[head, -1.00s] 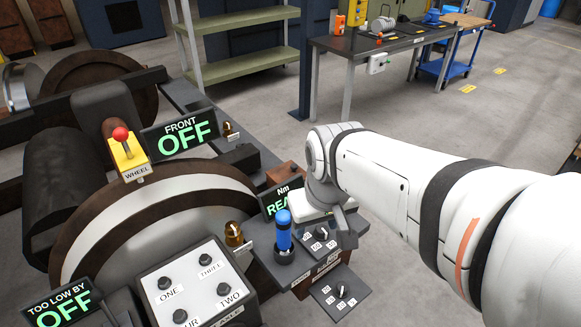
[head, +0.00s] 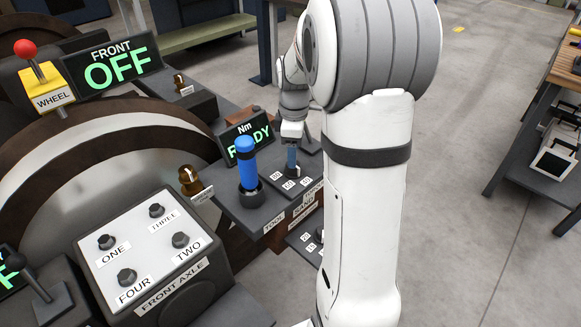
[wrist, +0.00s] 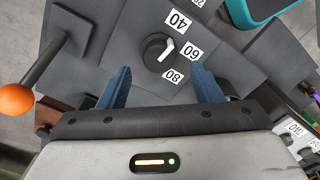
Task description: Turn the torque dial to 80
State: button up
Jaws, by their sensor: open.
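The torque dial (wrist: 157,52) is a round black knob with a white pointer on a dark panel. In the wrist view its labels read 40 (wrist: 179,19), 60 (wrist: 192,51) and 80 (wrist: 173,75). The pointer slants up and right, seemingly between 40 and 60. My gripper (wrist: 160,86) is open, its two blue fingers apart on either side below the dial in the picture, with nothing between the tips. In the head view my gripper (head: 292,158) is above the dial panel and partly hides the dial.
A blue-handled tool (head: 246,165) stands upright in a holder left of the dial. The Nm display (head: 247,138) reads READY, partly covered. Another labelled dial panel (head: 303,238) is lower. A lever with an orange ball (wrist: 16,100) is left in the wrist view. The FRONT AXLE button box (head: 130,250) is nearer.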

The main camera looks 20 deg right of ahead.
notch_tip(320, 180, down, 6)
jog(key=shift+r+b, duration=0.25)
jog(key=shift+b, duration=0.3)
